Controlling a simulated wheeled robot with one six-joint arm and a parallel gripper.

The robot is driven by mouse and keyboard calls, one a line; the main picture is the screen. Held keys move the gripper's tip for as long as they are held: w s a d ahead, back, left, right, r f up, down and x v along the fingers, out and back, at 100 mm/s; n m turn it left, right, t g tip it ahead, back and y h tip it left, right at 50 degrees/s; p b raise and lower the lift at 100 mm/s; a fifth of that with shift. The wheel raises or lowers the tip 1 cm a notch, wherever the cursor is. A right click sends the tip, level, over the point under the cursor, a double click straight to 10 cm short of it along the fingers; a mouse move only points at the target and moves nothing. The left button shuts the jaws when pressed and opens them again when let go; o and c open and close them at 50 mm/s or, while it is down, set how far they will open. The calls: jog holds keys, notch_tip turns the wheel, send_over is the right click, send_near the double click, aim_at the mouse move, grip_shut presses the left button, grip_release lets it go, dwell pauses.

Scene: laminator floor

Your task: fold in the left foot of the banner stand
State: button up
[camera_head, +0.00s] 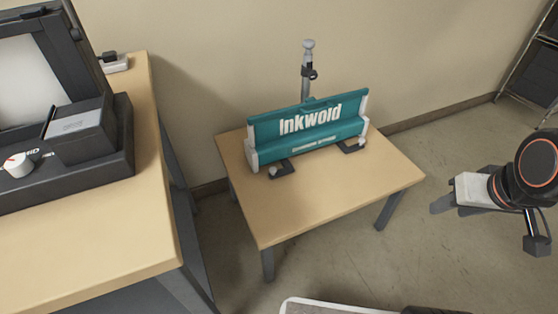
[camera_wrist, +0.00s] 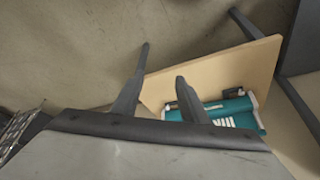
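The banner stand (camera_head: 309,125) is a teal case with grey-white end caps and "Inkwold" lettering, standing on a small wooden table. Its left foot (camera_head: 281,171) is a dark bar swung out in front of the case, with a pale knob on it. Its right foot (camera_head: 351,147) also sticks out in front. My gripper (camera_head: 456,207) is off to the right of the table, empty and well apart from the stand. In the wrist view its two dark fingers (camera_wrist: 163,66) are spread, and the banner stand (camera_wrist: 222,110) shows beyond them, partly covered by one finger.
The small table (camera_head: 335,200) has bare room in front of the stand. A grey pole (camera_head: 307,72) rises behind the case. A larger bench (camera_head: 95,255) with a dark machine (camera_head: 70,120) stands at left. A shelf rack (camera_head: 530,75) is at far right. Floor between table and gripper is clear.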

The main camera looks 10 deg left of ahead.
jog(key=w+a+r+n+g+y, duration=0.1)
jog(key=w+a+n+y, duration=0.1)
jog(key=w+a+n, duration=0.5)
jog(key=n+g+y, duration=0.3)
jog(key=n, duration=0.6)
send_over(273, 169)
jog(key=s+d, duration=0.1)
jog(key=d, duration=0.6)
notch_tip(273, 169, down, 10)
jog(key=x, duration=1.1)
jog(key=d+x, duration=0.1)
jog(key=x, duration=0.5)
jog(key=shift+s+f, duration=0.1)
jog(key=shift+f, duration=0.1)
jog(key=shift+d+h, duration=0.1)
jog(key=shift+h, duration=0.2)
grip_shut()
